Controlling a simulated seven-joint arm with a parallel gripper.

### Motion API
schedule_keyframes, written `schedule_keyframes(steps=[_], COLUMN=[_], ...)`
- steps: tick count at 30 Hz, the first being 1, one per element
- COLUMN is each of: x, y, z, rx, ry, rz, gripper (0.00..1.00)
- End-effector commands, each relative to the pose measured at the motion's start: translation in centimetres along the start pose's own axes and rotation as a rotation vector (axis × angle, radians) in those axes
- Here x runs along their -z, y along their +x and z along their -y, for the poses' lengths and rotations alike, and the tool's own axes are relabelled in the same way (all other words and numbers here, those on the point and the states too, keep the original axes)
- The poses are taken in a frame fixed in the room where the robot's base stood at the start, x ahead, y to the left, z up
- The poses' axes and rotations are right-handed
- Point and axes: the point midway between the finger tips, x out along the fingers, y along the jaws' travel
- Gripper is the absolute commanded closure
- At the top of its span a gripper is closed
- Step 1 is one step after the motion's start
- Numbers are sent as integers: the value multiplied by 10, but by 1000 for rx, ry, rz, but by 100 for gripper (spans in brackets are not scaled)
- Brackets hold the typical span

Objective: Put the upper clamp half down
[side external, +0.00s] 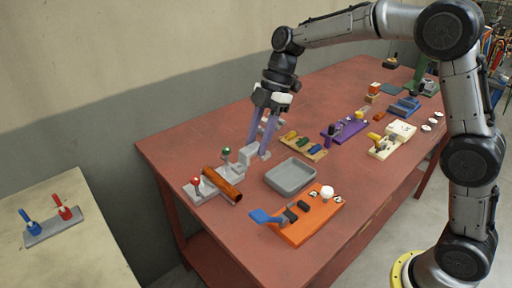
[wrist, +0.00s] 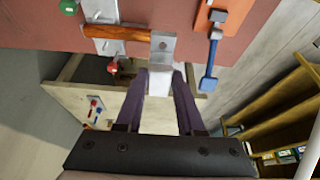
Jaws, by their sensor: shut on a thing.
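My gripper (side external: 257,154) has two long purple fingers, shut on a grey bracket-like piece, the upper clamp half (wrist: 162,46). In the side view this grey piece (side external: 246,156) shows at the fingertips, low over the red table. In the wrist view (wrist: 159,84) the fingers grip its pale near end, and its far plate has a small hole. A copper-coloured pipe (side external: 222,186) lies on a grey fixture (side external: 205,193) with a red knob (side external: 196,181). In the wrist view the pipe (wrist: 118,33) ends beside the held piece; whether they touch, I cannot tell.
A green knob (side external: 226,151) stands near the fixture. An empty grey tray (side external: 290,177) lies right of my gripper. An orange board (side external: 308,216) with a blue lever is in front. Wooden (side external: 304,146) and purple (side external: 345,131) boards stand behind.

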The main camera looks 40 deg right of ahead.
Motion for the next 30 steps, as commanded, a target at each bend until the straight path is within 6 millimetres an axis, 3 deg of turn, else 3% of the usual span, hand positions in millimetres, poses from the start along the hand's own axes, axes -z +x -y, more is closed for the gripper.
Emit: schedule_keyframes(steps=[6, 14, 21, 25, 30], x=[-9, -69, -113, -123, -131], y=[7, -10, -28, -37, -35], z=[20, 82, 134, 142, 128], rx=[44, 72, 40, 12, 1], ry=[-101, -136, -46, -3, 10], rz=[4, -2, -7, -3, -1], gripper=[100, 100, 100, 100, 100])
